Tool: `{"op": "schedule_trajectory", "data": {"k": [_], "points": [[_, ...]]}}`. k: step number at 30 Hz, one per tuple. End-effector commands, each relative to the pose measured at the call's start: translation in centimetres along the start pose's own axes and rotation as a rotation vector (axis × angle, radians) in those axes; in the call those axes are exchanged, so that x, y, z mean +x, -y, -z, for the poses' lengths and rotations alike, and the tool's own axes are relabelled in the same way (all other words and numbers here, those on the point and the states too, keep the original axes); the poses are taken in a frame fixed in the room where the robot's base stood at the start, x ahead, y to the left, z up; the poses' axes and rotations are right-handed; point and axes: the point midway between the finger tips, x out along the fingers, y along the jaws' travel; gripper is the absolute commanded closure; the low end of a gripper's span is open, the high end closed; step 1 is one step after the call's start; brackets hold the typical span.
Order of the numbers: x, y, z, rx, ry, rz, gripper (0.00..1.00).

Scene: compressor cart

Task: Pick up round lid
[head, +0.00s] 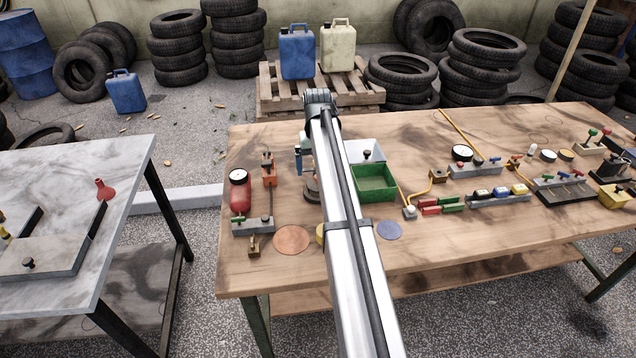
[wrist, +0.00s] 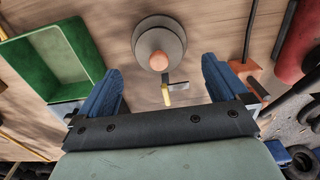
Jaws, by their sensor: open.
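The round lid (wrist: 141,47) is a grey disc with an orange-brown knob at its centre. It lies on the wooden table, near the top middle of the wrist view. In the head view only its left part (head: 312,190) shows, as my arm hides the rest. My gripper (wrist: 160,82) is open, its two blue fingers wide apart with nothing held between them. The lid appears beyond the fingertips, roughly centred between them. In the head view one blue finger shows left of my arm, and the other is hidden.
A green tray (head: 377,183) stands right of the lid. A red cylinder with a gauge (head: 239,194) and an orange tool (head: 268,170) stand to its left. A small yellow-and-grey piece (wrist: 170,90) shows between my fingers. A copper disc (head: 291,240) lies near the front edge.

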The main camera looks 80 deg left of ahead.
Motion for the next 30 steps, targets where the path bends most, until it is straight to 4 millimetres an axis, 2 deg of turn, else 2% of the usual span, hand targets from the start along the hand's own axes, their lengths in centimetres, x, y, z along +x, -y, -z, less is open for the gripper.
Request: {"op": "schedule_trajectory", "data": {"k": [10,18,30], "points": [[4.2,-0.2,0.1,0.0,0.001,0.0,0.0],[4.6,-0.2,0.2,0.0,0.0,0.0,0.0],[4.6,-0.2,0.1,0.0,0.0,0.0,0.38]]}}
